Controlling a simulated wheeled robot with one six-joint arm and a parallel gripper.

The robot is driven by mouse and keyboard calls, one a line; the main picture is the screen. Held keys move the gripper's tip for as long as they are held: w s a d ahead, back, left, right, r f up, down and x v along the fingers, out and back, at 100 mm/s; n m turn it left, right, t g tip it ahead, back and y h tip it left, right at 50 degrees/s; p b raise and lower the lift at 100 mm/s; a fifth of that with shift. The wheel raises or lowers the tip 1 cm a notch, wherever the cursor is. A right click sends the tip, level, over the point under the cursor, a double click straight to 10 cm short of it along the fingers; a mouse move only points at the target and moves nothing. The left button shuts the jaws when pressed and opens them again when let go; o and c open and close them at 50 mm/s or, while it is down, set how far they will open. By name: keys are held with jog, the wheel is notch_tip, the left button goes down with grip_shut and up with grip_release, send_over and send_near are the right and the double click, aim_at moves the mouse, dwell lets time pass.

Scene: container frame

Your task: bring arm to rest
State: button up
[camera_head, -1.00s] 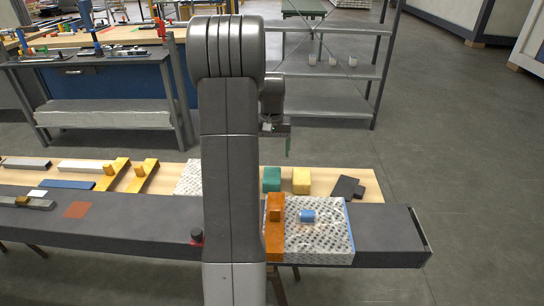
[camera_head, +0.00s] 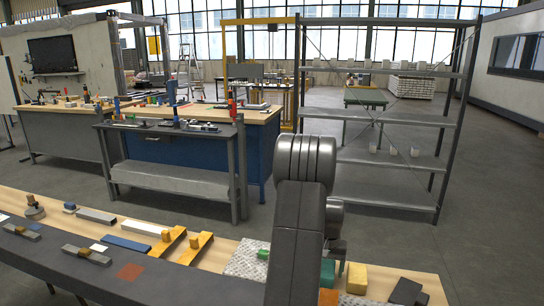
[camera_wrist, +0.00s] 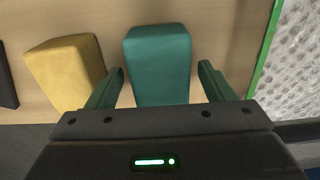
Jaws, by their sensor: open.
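My gripper (camera_wrist: 160,88) is open and empty in the wrist view, its two green fingers apart. A green block (camera_wrist: 158,62) lies on the wooden surface beyond and between the fingertips in that picture; contact does not show. A yellow block (camera_wrist: 66,72) lies to its left, near the left finger. In the head view my arm rises at lower centre, bent over the bench, and it hides most of the gripper. The green block (camera_head: 327,272) and the yellow block (camera_head: 357,278) show just right of the arm.
The long workbench (camera_head: 130,268) carries yellow brackets (camera_head: 196,249), metal bars and a dark block (camera_head: 406,291). A patterned sheet (camera_wrist: 298,70) lies right of the green block in the wrist view. Behind stand a grey shelf rack (camera_head: 385,160) and a blue-fronted bench (camera_head: 170,150). Floor at right is clear.

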notch_tip(320, 180, down, 2)
jog(key=shift+f, duration=0.1)
jog(key=shift+r, duration=2.3)
jog(key=shift+f, duration=0.1)
